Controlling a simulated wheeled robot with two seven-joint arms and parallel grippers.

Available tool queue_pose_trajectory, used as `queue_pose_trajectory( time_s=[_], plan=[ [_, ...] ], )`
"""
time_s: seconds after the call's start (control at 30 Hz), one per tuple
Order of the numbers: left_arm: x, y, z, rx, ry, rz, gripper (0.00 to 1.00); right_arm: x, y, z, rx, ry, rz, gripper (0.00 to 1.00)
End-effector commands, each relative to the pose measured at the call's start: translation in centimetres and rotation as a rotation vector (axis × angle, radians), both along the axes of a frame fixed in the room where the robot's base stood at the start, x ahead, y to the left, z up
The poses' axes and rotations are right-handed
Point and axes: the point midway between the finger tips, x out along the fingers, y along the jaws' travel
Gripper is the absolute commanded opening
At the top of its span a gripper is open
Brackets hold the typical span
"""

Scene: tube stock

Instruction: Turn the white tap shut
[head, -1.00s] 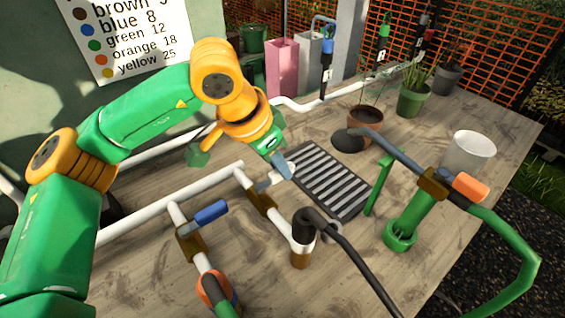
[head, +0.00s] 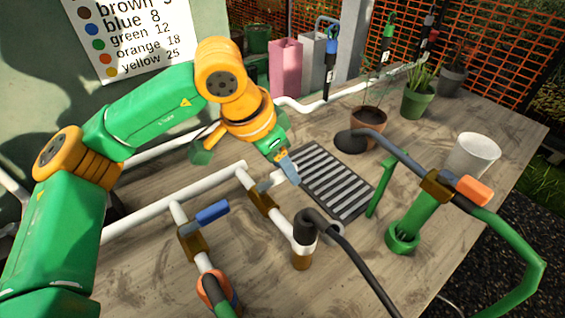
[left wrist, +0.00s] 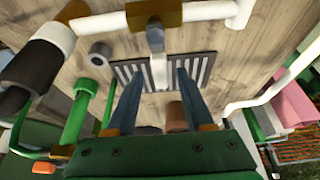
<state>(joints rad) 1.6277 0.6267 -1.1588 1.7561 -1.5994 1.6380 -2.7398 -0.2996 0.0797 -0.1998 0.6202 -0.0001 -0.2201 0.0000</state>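The white tap has a brass-coloured body (head: 262,202) on a white pipe. Its white handle (head: 265,185) sticks out across the pipe and is partly hidden by my gripper in the head view. In the left wrist view the white handle (left wrist: 158,70) points toward me, with its free end between the fingertips. My left gripper (head: 287,170) is over the handle's outer end. Its two blue-grey fingers (left wrist: 159,78) are apart, one on each side of the handle, with visible gaps. My right gripper is not in view.
A tap with a blue handle (head: 211,212) stands left of it. A black hose on a pipe end (head: 304,226) is close on the right. A dark slotted grate (head: 335,180) lies behind. A green stand (head: 408,222) and a tap with an orange handle (head: 472,190) are further right.

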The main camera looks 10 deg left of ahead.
Motion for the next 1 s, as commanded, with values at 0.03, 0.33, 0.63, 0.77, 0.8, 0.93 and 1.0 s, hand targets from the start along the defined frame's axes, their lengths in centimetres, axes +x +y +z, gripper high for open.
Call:
queue_pose_trajectory(
  time_s=[0.03, 0.33, 0.63, 0.77, 0.8, 0.93, 1.0],
  plan=[
    [0.0, 0.0, 0.1, 0.000, 0.000, 0.000, 0.53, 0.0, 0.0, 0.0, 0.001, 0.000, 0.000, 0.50],
    [-1.6, 1.4, 5.4, -0.001, -0.003, 0.000, 0.53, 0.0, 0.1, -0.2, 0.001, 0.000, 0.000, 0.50],
    [-2.0, 1.7, 6.6, 0.000, 0.000, -0.001, 0.53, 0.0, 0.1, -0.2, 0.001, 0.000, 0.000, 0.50],
    [-2.0, 1.7, 6.6, 0.000, 0.000, -0.001, 0.53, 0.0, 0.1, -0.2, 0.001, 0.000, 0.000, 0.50],
    [-2.0, 1.7, 6.5, 0.000, 0.000, -0.001, 0.53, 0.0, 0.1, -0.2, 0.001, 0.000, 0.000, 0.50],
    [-2.0, 1.7, 6.5, 0.000, 0.000, -0.001, 0.53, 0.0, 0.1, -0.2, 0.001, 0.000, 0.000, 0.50],
    [-2.0, 1.7, 6.5, 0.000, 0.000, -0.001, 0.53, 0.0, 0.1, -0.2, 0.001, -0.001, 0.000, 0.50]
  ],
)
